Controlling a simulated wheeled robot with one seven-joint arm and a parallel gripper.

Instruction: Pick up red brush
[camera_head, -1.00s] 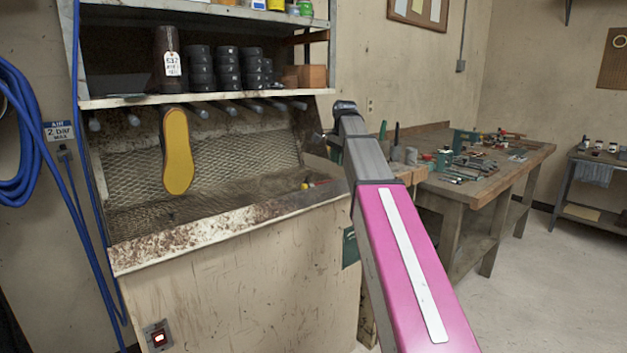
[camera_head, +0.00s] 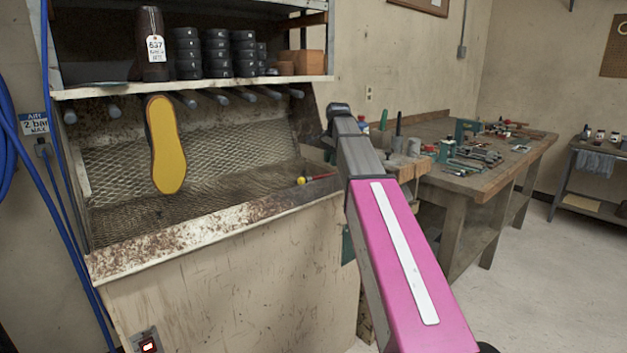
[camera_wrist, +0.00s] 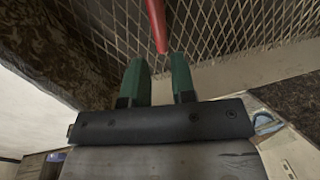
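A slim red handle (camera_wrist: 155,25), which looks like the red brush, shows at the top of the wrist view against the metal mesh. In the head view, a small red and yellow item (camera_head: 316,179) lies at the right end of the booth's trough; it is too small to identify surely. My gripper (camera_wrist: 158,64) shows two green fingers set apart with nothing between them. The handle's near end is just beyond the gap between the fingertips. In the head view my fingers are hidden behind my arm.
The dirty booth (camera_head: 190,235) has a raised front lip and a mesh back. A boot with a yellow sole (camera_head: 166,146) hangs at its left. A shelf (camera_head: 190,84) overhangs it. A workbench (camera_head: 490,175) with tools stands to the right.

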